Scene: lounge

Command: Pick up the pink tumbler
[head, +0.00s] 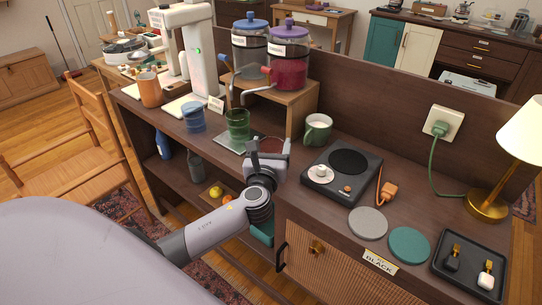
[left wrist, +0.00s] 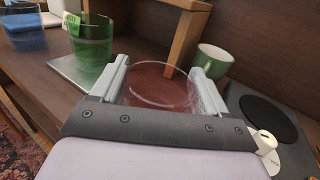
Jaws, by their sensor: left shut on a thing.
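The pink tumbler (head: 275,146) is a clear, reddish glass on the sideboard top, largely hidden behind my left gripper (head: 268,155) in the head view. In the left wrist view the tumbler (left wrist: 158,88) is between the two fingers of my left gripper (left wrist: 160,78), its round rim facing up. The gripper is shut on it. Whether its base touches the sideboard is hidden. My right gripper is not in view.
A green glass (head: 237,126) stands close by on the left, and a green mug (head: 318,130) on the right. A wooden riser (head: 297,101) with two drink dispensers stands behind.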

